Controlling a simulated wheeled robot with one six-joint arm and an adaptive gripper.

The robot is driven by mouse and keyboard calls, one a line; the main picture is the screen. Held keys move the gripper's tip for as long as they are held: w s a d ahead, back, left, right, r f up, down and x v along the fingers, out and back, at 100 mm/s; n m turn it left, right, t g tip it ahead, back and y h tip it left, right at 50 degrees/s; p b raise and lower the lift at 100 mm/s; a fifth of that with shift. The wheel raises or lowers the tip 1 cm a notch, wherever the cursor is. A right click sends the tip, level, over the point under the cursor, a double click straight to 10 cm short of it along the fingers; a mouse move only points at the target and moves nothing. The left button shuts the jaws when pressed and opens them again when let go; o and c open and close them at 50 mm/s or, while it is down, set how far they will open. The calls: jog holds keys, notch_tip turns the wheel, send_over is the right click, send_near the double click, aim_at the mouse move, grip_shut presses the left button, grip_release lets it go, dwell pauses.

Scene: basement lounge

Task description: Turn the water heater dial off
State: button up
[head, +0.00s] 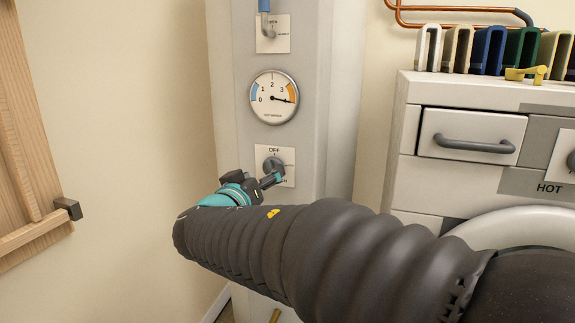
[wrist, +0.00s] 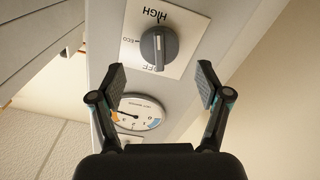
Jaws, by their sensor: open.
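The water heater dial (head: 272,164) is a dark grey knob on a white plate, partly hidden behind my gripper (head: 271,181) in the head view. In the wrist view the knob (wrist: 158,47) appears upside down, with HIGH above, ECO at left and OFF below, partly covered. A white line on the knob runs down toward the OFF side. My gripper (wrist: 161,83) is open and empty, its fingers spread wider than the knob. The knob lies ahead, roughly midway between the fingers, and appears untouched.
A round gauge (head: 273,98) sits above the dial on the heater's grey-white column (head: 310,120), with a blue-handled valve plate (head: 272,35) higher up. A white appliance with a drawer (head: 467,136) stands at right. A wooden frame (head: 25,130) is on the left wall.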

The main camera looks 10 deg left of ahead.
aim_at(269, 169)
jog(key=shift+w+d+p, duration=0.2)
jog(key=shift+w+p, duration=0.2)
jog(key=shift+w, duration=1.8)
jog(key=c, duration=1.1)
